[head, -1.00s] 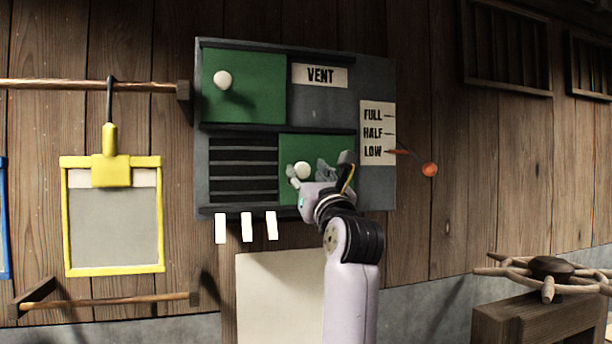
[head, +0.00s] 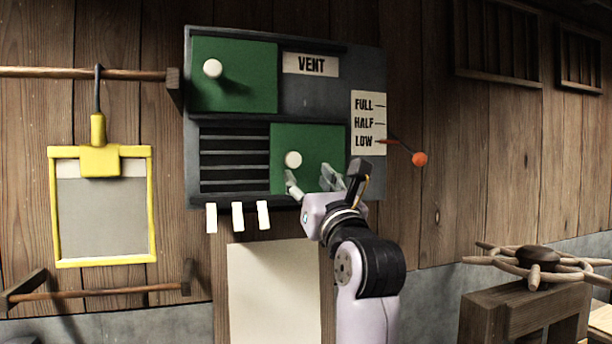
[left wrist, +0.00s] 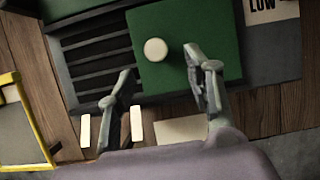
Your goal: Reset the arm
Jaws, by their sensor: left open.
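My left gripper (head: 310,182) is open and empty in front of the vent panel, just below the white knob (head: 293,159) of the lower green sliding door. In the left wrist view its two fingers (left wrist: 160,85) are spread apart, and the knob (left wrist: 155,50) shows beyond and between them, apart from both. The lower green door (head: 325,150) stands at the right of the lower row, with dark vent slats (head: 234,160) bare on its left. The upper green door (head: 240,95) with its white knob (head: 212,68) stands at the left. My right gripper is not in view.
A VENT sign and a FULL, HALF, LOW scale (head: 367,123) are on the panel; an orange-tipped pointer (head: 419,159) is at LOW. White tabs (head: 238,216) hang below. A yellow frame (head: 150,205) hangs left. A wooden spoked wheel (head: 537,258) stands right.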

